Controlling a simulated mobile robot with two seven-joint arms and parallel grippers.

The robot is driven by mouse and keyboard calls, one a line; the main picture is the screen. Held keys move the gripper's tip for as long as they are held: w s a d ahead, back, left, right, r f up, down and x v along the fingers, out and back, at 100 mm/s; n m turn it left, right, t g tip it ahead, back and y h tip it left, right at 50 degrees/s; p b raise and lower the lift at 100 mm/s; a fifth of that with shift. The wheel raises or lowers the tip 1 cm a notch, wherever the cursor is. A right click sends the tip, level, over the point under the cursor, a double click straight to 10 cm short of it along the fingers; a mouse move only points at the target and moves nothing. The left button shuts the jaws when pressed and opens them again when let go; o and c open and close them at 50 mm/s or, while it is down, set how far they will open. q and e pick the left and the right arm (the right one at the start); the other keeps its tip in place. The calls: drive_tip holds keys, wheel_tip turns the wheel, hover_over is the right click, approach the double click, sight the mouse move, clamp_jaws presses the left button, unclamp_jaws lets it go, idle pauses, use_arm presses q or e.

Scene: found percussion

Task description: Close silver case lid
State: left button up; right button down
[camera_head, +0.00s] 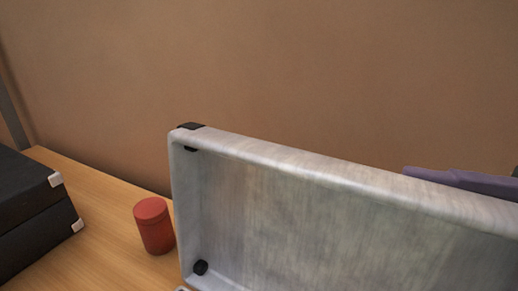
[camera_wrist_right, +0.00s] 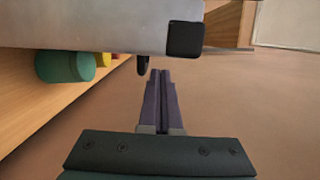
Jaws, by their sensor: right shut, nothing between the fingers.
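The silver case lid (camera_head: 330,220) stands open and raised in the head view, its inside facing me, with black corner pieces. It also shows in the right wrist view (camera_wrist_right: 90,25) along the top, with a black corner (camera_wrist_right: 185,39). My right gripper (camera_head: 460,180) shows as purple fingers behind the lid's top edge at the right of the head view. In the right wrist view its fingers (camera_wrist_right: 160,75) are together and empty, close to the lid's edge; I cannot tell whether they touch it. My left gripper is not in view.
A black case (camera_head: 30,215) with pale corners sits on the wooden table (camera_head: 110,215) at the left. A red cylinder (camera_head: 153,225) stands between it and the lid. A green cylinder (camera_wrist_right: 65,66) lies in the right wrist view. A brown wall (camera_head: 260,80) is behind.

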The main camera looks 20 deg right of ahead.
sight(364, 175)
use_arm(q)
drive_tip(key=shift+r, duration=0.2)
use_arm(e)
drive_tip(key=x, duration=0.5)
drive_tip(key=shift+w+a, duration=0.2)
drive_tip(key=shift+a, duration=0.1)
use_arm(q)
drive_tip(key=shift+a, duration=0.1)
use_arm(e)
drive_tip(key=shift+r, duration=0.1)
